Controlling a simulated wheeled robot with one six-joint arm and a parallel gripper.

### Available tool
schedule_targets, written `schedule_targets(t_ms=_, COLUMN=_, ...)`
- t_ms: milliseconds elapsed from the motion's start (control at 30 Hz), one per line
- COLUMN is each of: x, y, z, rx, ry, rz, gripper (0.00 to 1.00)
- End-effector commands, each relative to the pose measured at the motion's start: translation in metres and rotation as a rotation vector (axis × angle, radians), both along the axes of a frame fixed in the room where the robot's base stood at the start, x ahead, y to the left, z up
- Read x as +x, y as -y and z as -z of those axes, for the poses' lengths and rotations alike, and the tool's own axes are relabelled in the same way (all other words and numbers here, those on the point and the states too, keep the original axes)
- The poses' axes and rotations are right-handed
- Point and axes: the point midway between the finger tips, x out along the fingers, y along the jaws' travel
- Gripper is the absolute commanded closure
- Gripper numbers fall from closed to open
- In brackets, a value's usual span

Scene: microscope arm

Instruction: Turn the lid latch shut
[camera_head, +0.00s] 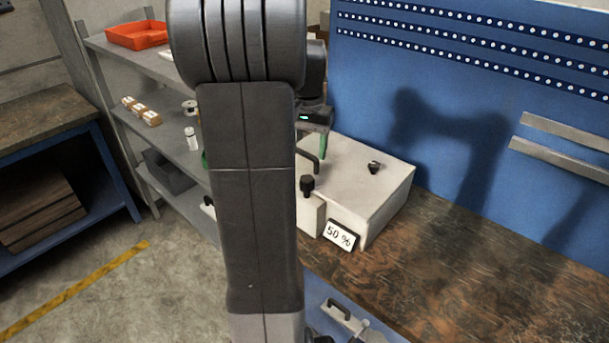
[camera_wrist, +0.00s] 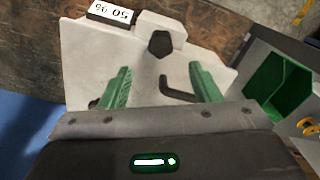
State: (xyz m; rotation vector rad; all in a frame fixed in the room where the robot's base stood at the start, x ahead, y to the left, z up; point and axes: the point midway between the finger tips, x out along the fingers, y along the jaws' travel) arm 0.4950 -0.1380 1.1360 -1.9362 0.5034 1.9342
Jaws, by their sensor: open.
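A small black turn-piece (camera_head: 374,167) is on the top, partly behind a finger in the wrist view. I cannot tell which black part is the latch. My gripper (camera_wrist: 159,68) is open above the top, its green fingers apart, with the handle between and below them, nothing held.
A grey shelf (camera_head: 165,110) with an orange tray (camera_head: 137,35) stands at the left. A green-lined container (camera_wrist: 280,85) is right of the box in the wrist view. The brown bench (camera_head: 450,265) is clear right of the box; a blue panel (camera_head: 470,120) rises behind.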

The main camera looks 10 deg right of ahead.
Motion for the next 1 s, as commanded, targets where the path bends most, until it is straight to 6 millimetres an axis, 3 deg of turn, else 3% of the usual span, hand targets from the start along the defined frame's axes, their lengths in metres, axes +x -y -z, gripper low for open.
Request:
schedule_targets(t_ms=300, x=-0.001, y=0.000, z=0.068, rx=0.001, ry=-0.005, rz=-0.001, gripper=0.43)
schedule_targets(t_ms=500, x=0.000, y=0.000, z=0.093, rx=0.000, ry=-0.002, rz=-0.001, gripper=0.43)
schedule_targets(t_ms=900, x=0.000, y=0.000, z=0.101, rx=0.000, ry=0.001, rz=-0.001, gripper=0.43)
schedule_targets(t_ms=1000, x=0.000, y=0.000, z=0.101, rx=0.000, ry=0.000, rz=-0.001, gripper=0.61)
